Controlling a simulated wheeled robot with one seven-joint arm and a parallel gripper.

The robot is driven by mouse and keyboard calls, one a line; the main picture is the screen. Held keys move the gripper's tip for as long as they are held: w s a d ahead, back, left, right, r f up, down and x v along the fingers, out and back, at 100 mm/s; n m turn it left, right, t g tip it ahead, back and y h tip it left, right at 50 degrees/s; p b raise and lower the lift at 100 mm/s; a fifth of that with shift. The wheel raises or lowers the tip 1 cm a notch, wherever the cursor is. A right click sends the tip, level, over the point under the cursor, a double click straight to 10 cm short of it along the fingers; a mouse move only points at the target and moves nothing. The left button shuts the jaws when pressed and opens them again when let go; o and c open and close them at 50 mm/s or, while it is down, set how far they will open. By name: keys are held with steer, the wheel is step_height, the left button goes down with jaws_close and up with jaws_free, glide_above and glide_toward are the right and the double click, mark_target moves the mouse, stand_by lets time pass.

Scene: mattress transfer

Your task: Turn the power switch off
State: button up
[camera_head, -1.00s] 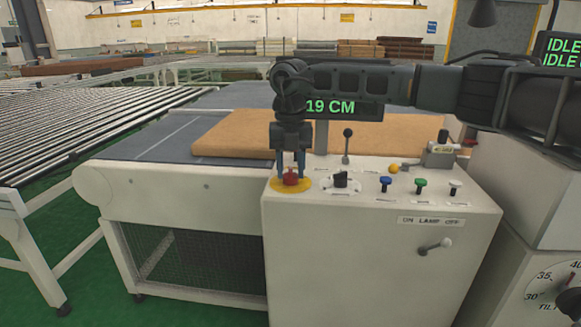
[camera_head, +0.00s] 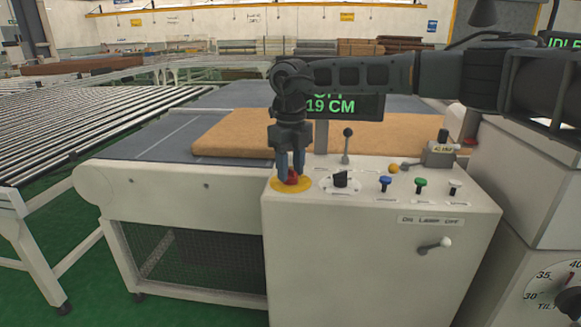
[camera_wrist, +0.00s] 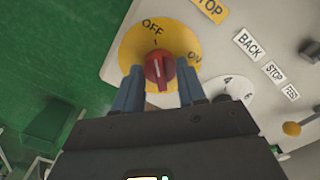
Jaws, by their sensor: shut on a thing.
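The power switch is a red rotary knob (camera_head: 292,179) on a yellow disc (camera_head: 306,187) at the left end of the white control cabinet's top. In the wrist view the red knob (camera_wrist: 160,72) sits between the blue fingers, and its pale mark points toward the word OFF on the yellow disc (camera_wrist: 140,42). ON is printed to the right. My gripper (camera_head: 292,176) points down over the switch and is shut on the red knob. It shows from behind in the wrist view (camera_wrist: 160,88).
Right of the switch are a black dial (camera_head: 341,179), a black-knobbed lever (camera_head: 347,145) and blue (camera_head: 385,182), green (camera_head: 420,183) and white buttons (camera_head: 455,186). A tan mattress (camera_head: 230,135) lies on the conveyor behind. A green display (camera_head: 340,105) reads 19 CM, partly hidden.

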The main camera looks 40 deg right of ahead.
mark_target(291, 169)
stand_by(0.4)
steer(key=o, duration=1.1)
steer(key=shift+c, duration=0.2)
steer(key=shift+r, duration=0.1)
step_height(291, 169, up, 8)
steer(key=shift+f, duration=0.15)
